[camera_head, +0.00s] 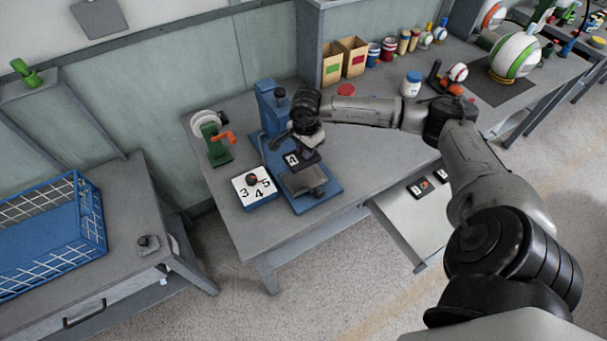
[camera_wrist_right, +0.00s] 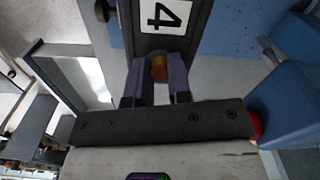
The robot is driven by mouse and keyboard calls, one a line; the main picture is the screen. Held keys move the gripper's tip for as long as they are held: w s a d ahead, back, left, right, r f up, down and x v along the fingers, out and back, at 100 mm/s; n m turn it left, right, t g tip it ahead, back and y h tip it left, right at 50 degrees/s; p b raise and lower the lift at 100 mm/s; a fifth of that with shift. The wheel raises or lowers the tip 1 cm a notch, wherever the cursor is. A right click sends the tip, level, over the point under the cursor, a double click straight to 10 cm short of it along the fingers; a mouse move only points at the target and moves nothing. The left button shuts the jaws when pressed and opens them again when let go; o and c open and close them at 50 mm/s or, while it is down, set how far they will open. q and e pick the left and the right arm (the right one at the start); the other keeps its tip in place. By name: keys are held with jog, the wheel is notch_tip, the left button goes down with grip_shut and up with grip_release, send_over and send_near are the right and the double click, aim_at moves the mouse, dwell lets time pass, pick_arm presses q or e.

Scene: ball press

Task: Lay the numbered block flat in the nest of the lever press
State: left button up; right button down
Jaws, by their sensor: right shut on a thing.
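The numbered block (camera_head: 292,159) is dark with a white label reading 4; it also shows in the right wrist view (camera_wrist_right: 190,38). My right gripper (camera_wrist_right: 158,75) is shut on the orange part at the block's near end. In the head view my right gripper (camera_head: 307,140) holds the block over the press base. The blue lever press (camera_head: 269,108) stands on the bench, with a grey piece (camera_head: 304,181) on its base (camera_head: 328,190). My gripper and the block cover part of the press, so I cannot tell whether the block touches the nest. My left gripper is out of view.
A dial box (camera_head: 243,185) marked 3, 4, 5 sits left of the press. A green device with an orange handle (camera_head: 218,142) stands behind it. An open drawer (camera_head: 406,222) holds more numbered blocks (camera_head: 420,188). Cups and jars line the bench's back.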

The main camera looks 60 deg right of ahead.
notch_tip(320, 180, down, 10)
jog(key=shift+r, duration=0.1)
dwell(0.4)
jog(key=shift+d+b, duration=0.1)
jog(key=shift+b, duration=0.2)
jog(key=c, duration=1.1)
grip_release()
jog(key=shift+o, duration=0.2)
